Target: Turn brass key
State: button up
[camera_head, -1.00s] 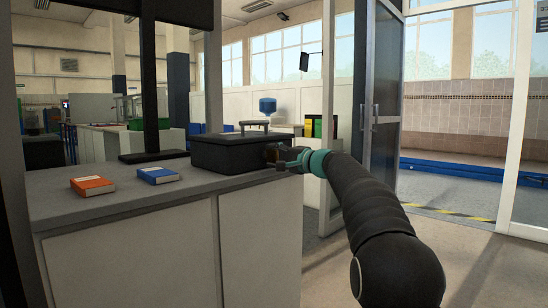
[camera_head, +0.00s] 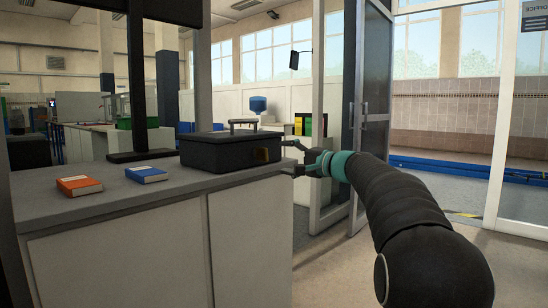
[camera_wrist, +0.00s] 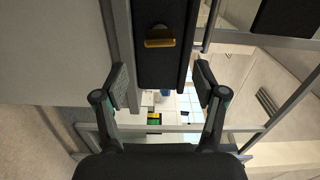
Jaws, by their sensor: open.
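A dark box (camera_head: 212,153) with a handle on its lid stands on the counter in the head view. A small brass key (camera_head: 262,155) shows on its right end. In the wrist view the dark box (camera_wrist: 163,70) is at the top middle, and the brass key (camera_wrist: 160,42) sits crosswise below a dark round spot. My gripper (camera_head: 291,159) is open and empty, to the right of the key, with a gap between. In the wrist view its fingers (camera_wrist: 161,76) are spread wide, with the key above and between them in the picture.
An orange book (camera_head: 79,186) and a blue book (camera_head: 146,174) lie on the grey counter (camera_head: 110,206). A dark post stands behind them. A glass door (camera_head: 372,120) is behind my arm. Open floor lies to the right.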

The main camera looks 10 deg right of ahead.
jog(key=shift+v, duration=1.4)
notch_tip(320, 180, down, 10)
jog(key=g+h, duration=0.2)
jog(key=s+a+f+n+g+h, duration=0.25)
jog(key=s+f+g, duration=0.25)
jog(key=s+f, duration=0.55)
jog(key=s+a+f+n+h+p, duration=0.1)
jog(key=s+f+n+h, duration=0.1)
jog(key=s, duration=0.9)
jog(key=s+a+f+n+g+h+p, duration=0.1)
jog(key=s+a+f+n+h, duration=0.1)
jog(key=s, duration=0.9)
jog(key=s+a+f+n+g+h+p, duration=0.1)
jog(key=s+a+f+n+h, duration=0.1)
jog(key=s, duration=0.9)
jog(key=shift+n, duration=0.75)
jog(key=shift+s+f, duration=0.1)
